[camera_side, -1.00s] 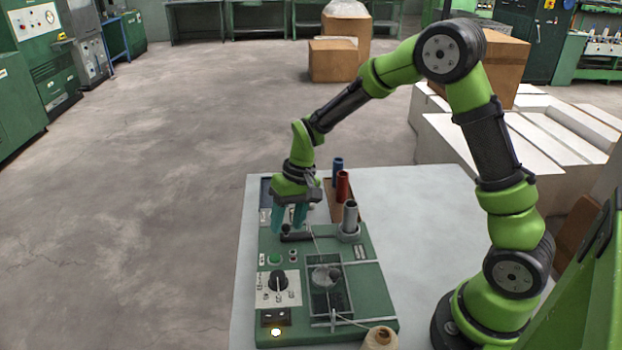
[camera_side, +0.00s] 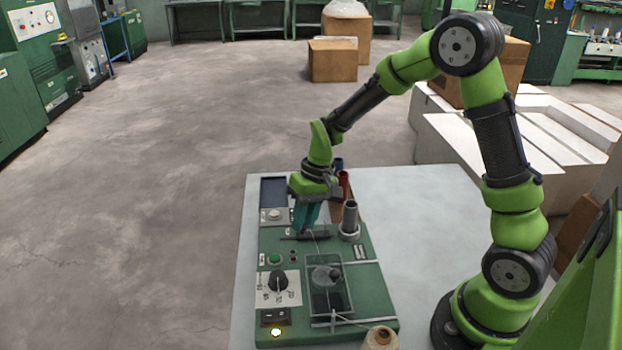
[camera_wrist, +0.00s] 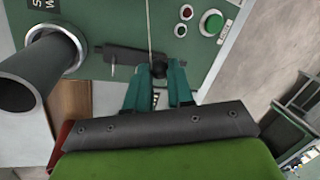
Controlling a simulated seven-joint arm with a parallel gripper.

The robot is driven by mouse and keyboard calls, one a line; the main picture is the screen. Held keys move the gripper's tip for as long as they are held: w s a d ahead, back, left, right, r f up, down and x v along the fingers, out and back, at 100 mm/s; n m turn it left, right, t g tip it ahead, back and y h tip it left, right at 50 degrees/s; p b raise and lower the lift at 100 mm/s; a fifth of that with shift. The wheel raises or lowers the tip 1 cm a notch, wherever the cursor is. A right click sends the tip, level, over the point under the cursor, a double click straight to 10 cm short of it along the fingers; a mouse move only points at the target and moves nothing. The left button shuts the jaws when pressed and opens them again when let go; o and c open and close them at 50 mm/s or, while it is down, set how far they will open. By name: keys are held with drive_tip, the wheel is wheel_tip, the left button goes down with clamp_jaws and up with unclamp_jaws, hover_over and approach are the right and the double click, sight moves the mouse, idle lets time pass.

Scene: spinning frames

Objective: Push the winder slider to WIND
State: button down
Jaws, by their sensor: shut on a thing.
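The winder slider's black knob (camera_wrist: 159,69) sits between my fingertips in the wrist view. Its dark slot plate (camera_wrist: 125,56) runs off to the left of the knob there. The knob is hidden by the fingers in the side view. I cannot read a WIND marking.
A grey metal tube (camera_side: 350,216) stands on the panel just right of my gripper, with red (camera_side: 344,183) and blue tubes behind. A thread runs near the fingers. A green button (camera_side: 275,259), rotary knob (camera_side: 278,281) and glass-covered box (camera_side: 328,285) are in front.

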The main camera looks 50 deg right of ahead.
drive_tip(key=shift+s+d, duration=0.7)
drive_tip(key=c, duration=1)
unclamp_jaws()
drive_tip(key=shift+r, duration=0.15)
drive_tip(key=shift+w+r, duration=0.1)
drive_tip(key=shift+r, duration=0.25)
drive_tip(key=v, duration=1.6)
drive_tip(key=shift+d, duration=0.1)
